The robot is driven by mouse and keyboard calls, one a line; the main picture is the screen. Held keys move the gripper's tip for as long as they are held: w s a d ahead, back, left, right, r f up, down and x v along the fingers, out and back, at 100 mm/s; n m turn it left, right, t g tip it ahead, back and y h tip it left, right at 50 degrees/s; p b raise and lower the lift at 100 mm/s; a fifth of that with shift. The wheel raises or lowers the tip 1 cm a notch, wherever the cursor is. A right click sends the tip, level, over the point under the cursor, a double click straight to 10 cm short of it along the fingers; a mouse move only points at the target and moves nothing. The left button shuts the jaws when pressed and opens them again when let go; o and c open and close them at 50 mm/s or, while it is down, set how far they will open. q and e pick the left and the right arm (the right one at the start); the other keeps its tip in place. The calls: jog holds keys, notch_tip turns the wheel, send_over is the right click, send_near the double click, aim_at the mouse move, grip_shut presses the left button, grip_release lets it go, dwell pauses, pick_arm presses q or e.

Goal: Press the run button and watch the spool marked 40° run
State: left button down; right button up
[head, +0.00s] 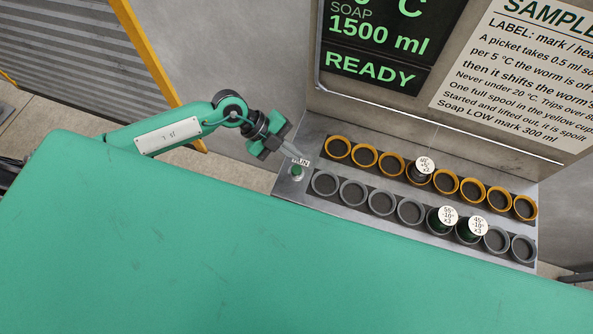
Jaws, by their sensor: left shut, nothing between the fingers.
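The green run button (296,171) sits on the left end of the metal rack, beside a small RUN label (301,161). My left gripper (300,161) is shut and empty, its fingertips over the label just above the button in the picture. I cannot tell whether they touch anything. A spool with a white top (425,165) stands in a yellow cup of the back row. Its top line seems to read 40°, but the print is small. The display (375,45) shows SOAP 1500 ml and READY. My right gripper is out of view.
Two more spools, seemingly marked 55° (447,216) and 45° (478,226), stand in grey cups of the front row. The other cups look empty. A sample label sign (520,75) hangs behind. The green surface (250,250) in front is clear.

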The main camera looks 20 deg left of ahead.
aim_at(292, 168)
pick_arm(q)
notch_tip(292, 168, down, 4)
jog(key=shift+r+b, duration=0.1)
jog(key=shift+b, duration=1.05)
jog(key=shift+f+b, duration=0.3)
jog(key=shift+f, duration=0.45)
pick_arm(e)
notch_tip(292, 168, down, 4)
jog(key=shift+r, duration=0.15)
pick_arm(q)
jog(key=shift+f, duration=0.15)
jog(key=shift+f, duration=0.25)
